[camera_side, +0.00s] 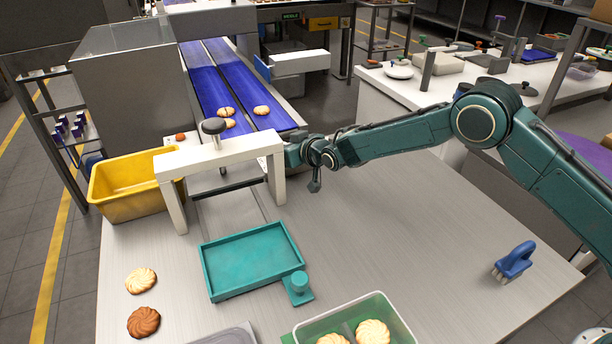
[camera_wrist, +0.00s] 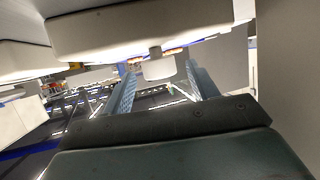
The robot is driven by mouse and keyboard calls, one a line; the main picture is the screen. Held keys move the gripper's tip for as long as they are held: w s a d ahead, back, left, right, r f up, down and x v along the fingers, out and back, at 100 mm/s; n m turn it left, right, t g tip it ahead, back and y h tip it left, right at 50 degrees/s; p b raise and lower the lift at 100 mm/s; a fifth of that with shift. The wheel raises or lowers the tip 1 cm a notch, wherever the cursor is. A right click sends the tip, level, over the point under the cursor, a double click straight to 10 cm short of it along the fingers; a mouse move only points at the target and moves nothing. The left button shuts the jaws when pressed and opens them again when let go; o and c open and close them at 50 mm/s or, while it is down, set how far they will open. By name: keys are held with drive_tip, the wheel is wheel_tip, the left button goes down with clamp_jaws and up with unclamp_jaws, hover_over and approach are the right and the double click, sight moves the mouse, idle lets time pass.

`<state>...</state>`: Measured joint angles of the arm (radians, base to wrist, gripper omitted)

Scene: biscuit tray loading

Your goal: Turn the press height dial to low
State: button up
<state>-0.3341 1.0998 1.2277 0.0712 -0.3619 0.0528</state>
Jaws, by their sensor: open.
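My gripper (camera_side: 291,152) is beside the arch's right end, in the side view, and hides what is there. In the wrist view the fingers of my gripper (camera_wrist: 161,76) are apart. A short pale cylinder (camera_wrist: 159,68), which looks like the dial, shows between their tips below a white block. I cannot tell whether the fingers touch it. No setting mark is readable.
A yellow bin (camera_side: 128,190) stands left of the press. The blue conveyor (camera_side: 215,88) carries several biscuits. The table's middle right is clear.

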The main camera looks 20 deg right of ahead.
drive_tip(key=shift+w+a+f, duration=0.1)
drive_tip(key=shift+w+f, duration=0.1)
drive_tip(key=shift+w, duration=0.3)
drive_tip(key=c, duration=1)
drive_tip(key=shift+n+y, duration=0.5)
drive_tip(key=shift+y, duration=0.1)
drive_tip(key=shift+w+d+n+g+y, duration=0.15)
drive_tip(key=shift+n+g+y, duration=0.3)
drive_tip(key=shift+n+y, duration=0.3)
drive_tip(key=shift+d+n+g+y, duration=0.15)
drive_tip(key=shift+n+g+y, duration=0.3)
drive_tip(key=shift+n+y, duration=0.25)
drive_tip(key=shift+n+g+y, duration=0.7)
drive_tip(key=shift+n+y, duration=0.25)
drive_tip(key=shift+w+d+n+g+y, duration=0.1)
drive_tip(key=shift+n+g+y, duration=0.6)
drive_tip(key=shift+n+g, duration=0.15)
